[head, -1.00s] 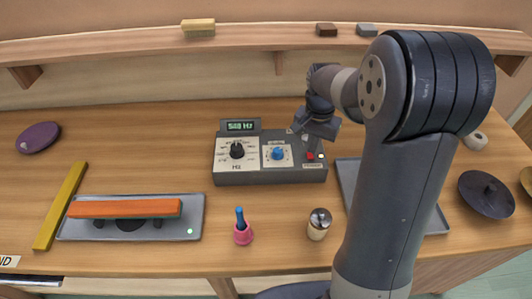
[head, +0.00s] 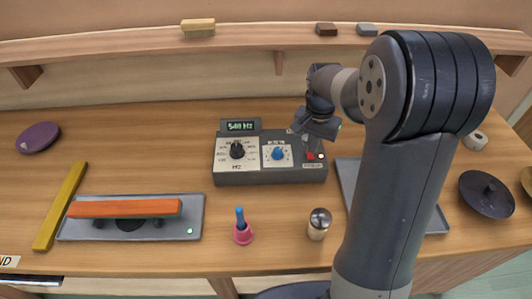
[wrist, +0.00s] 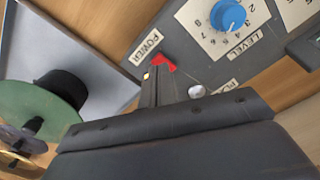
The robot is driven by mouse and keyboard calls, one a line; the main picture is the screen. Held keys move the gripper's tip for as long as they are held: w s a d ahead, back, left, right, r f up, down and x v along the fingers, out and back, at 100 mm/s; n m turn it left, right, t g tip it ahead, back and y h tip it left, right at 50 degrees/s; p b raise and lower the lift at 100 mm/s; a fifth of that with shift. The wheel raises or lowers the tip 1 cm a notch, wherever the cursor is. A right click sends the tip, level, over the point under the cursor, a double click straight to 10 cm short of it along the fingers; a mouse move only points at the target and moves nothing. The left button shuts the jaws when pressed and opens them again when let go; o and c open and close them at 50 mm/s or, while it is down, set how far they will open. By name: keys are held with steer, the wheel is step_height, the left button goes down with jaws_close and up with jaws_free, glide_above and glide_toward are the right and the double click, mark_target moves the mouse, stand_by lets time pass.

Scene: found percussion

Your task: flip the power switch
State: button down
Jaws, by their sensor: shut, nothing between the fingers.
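The grey control box (head: 240,179) stands on the bench with a lit Hz display, a black knob and a blue knob (head: 278,153). Its red power switch (head: 310,156) is at the right end of the panel. In the wrist view the red switch (wrist: 164,62) shows beside the POWER label (wrist: 146,46), right at my fingertips. My gripper (wrist: 166,76) is shut and empty, pointing down at the switch. It seems to touch the switch, but I cannot tell for sure. The fingers hide part of the switch, so its position is unclear.
A grey tray (head: 348,176) lies right of the box, partly behind my arm. A pink holder (head: 243,235) and a metal-topped shaker (head: 318,225) stand in front. A shelf (head: 265,38) runs behind.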

steer(key=shift+f+b, duration=0.8)
steer(key=shift+f, duration=0.35)
stand_by(0.5)
steer(key=shift+r, duration=0.15)
step_height(320, 180, up, 7)
steer(key=p, duration=0.5)
steer(key=shift+p, duration=0.4)
steer(key=shift+f, duration=0.25)
step_height(320, 180, down, 7)
steer(key=b, duration=0.6)
steer(key=shift+r, duration=0.15)
step_height(320, 180, up, 9)
steer(key=p, duration=0.7)
stand_by(1.0)
